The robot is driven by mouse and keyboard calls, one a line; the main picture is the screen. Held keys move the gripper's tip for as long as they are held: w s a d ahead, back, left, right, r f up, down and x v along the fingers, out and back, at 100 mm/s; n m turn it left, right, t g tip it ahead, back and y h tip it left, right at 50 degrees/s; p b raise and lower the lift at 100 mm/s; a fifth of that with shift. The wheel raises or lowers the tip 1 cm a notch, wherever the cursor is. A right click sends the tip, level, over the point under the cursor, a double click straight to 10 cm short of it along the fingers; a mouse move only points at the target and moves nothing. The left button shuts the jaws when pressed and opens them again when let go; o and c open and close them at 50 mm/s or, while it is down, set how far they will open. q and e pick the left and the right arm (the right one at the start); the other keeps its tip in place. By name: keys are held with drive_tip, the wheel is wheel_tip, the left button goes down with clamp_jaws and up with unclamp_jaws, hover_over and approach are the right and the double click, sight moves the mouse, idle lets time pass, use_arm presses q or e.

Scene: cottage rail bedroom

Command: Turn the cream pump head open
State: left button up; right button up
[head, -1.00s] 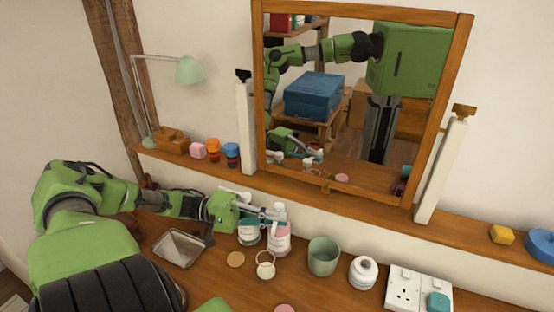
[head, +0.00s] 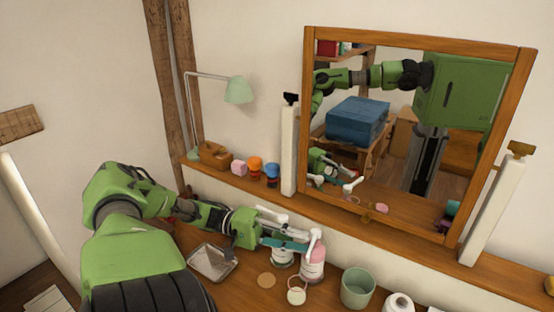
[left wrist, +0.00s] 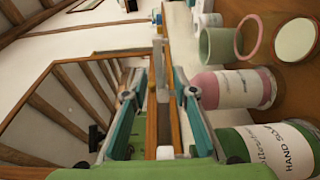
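Two pump bottles stand side by side on the wooden desk: a pink one (head: 313,268) and a white-and-green one (head: 281,259) labelled hand soap. In the left wrist view the pink bottle (left wrist: 237,88) and the hand soap bottle (left wrist: 268,148) lie to the right of the fingers. The pink bottle's label is too blurred to read. My left gripper (head: 293,229) is at the height of the bottle tops, its fingers spread. In the wrist view (left wrist: 160,105) no object is clearly clasped. The pump heads are hard to separate from the pale finger parts. My right gripper is out of view.
A metal tray (head: 212,263) sits left. The shelf (head: 360,228) and framed mirror (head: 309,100) are close behind.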

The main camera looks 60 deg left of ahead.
use_arm(q)
drive_tip(key=v, duration=0.8)
drive_tip(key=shift+s+a, duration=0.1)
